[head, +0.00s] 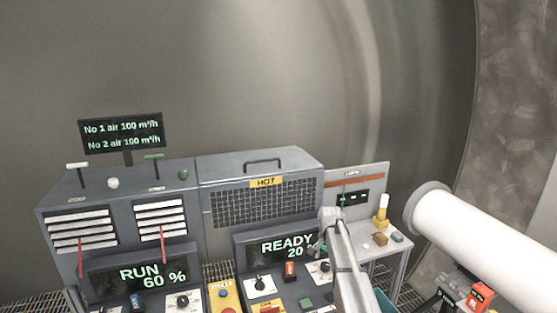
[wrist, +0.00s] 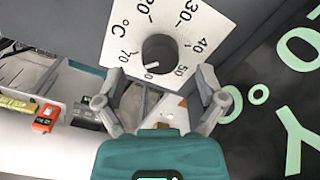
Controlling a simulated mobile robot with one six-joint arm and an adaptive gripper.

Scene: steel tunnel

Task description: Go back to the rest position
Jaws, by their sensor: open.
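In the wrist view my gripper (wrist: 160,78) is open, its two grey fingers spread with nothing between them. A black round knob (wrist: 158,54) on a white temperature dial plate (wrist: 125,25) shows just beyond the fingertips. Its pointer is between 50 and 70. I cannot tell how far the fingertips are from the knob. In the head view my grey arm (head: 346,262) stands in front of the console's right part, and the fingers cannot be made out. A white dial plate (head: 319,270) is partly covered by the arm there.
The console has a RUN 60 % display (head: 150,276), a READY 20 display (head: 284,246) and a mesh panel (head: 265,207) marked HOT. A small side table (head: 365,252) holds small items. The space above the console is clear.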

